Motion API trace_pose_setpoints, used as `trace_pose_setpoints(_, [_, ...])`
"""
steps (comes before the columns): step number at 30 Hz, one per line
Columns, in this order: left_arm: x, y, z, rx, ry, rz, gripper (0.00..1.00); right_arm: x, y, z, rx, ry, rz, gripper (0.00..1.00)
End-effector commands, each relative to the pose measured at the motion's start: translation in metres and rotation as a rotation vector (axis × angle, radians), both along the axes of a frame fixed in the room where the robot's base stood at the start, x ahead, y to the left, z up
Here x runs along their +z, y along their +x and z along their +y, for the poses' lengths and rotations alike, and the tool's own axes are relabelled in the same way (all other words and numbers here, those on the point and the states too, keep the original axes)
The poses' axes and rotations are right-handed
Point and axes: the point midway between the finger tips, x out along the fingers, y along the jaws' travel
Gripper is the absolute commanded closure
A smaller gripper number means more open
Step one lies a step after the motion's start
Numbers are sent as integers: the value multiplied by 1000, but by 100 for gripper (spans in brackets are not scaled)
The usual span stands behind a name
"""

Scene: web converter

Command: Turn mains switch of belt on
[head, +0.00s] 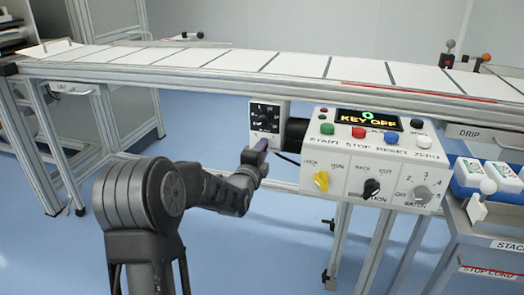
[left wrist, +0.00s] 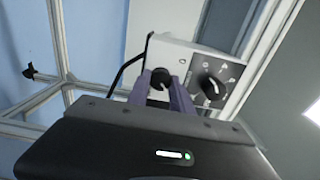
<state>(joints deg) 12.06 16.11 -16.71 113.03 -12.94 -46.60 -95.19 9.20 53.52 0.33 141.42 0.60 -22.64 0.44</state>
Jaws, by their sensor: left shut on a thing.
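A small grey box (head: 254,128) with a black dial face (head: 265,112) hangs under the belt frame, left of the control panel (head: 375,160). In the left wrist view the box (left wrist: 178,52) shows a large black dial (left wrist: 212,84) with a white pointer and a smaller black knob (left wrist: 160,76). My left gripper (head: 262,146) is at the lower part of the box. Its purple fingers (left wrist: 161,88) stand on either side of the small knob and are shut on it. The fingertips partly hide the knob. My right gripper is in neither view.
The panel display (head: 368,120) reads "KEY OFF". Below it are coloured buttons, a yellow lock switch (head: 321,181), a black rotary switch (head: 371,188) and a grey batch dial (head: 422,194). The white belt (head: 240,62) runs above. Blue-and-white containers (head: 487,180) stand at right.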

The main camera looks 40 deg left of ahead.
Motion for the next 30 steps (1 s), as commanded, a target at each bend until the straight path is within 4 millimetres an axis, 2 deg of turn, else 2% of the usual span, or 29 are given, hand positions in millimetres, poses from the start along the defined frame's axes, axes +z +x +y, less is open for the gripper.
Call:
trace_pose_setpoints(3, [-1, 0, -1, -1, 1, 3, 100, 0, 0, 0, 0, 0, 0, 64])
trace_pose_setpoints(4, [-1, 0, -1, -1, 0, 2, 72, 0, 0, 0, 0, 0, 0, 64])
trace_pose_setpoints(11, [-1, 0, 0, -1, 0, 1, 53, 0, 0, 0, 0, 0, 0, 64])
trace_pose_setpoints(22, [1, -4, -1, 0, -1, 0, 52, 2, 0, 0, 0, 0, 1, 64])
trace_pose_setpoints(26, [1, -18, -6, 0, -2, 2, 52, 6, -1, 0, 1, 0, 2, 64])
trace_pose_setpoints(30, [2, -40, -14, 0, -1, 1, 52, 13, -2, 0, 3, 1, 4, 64])
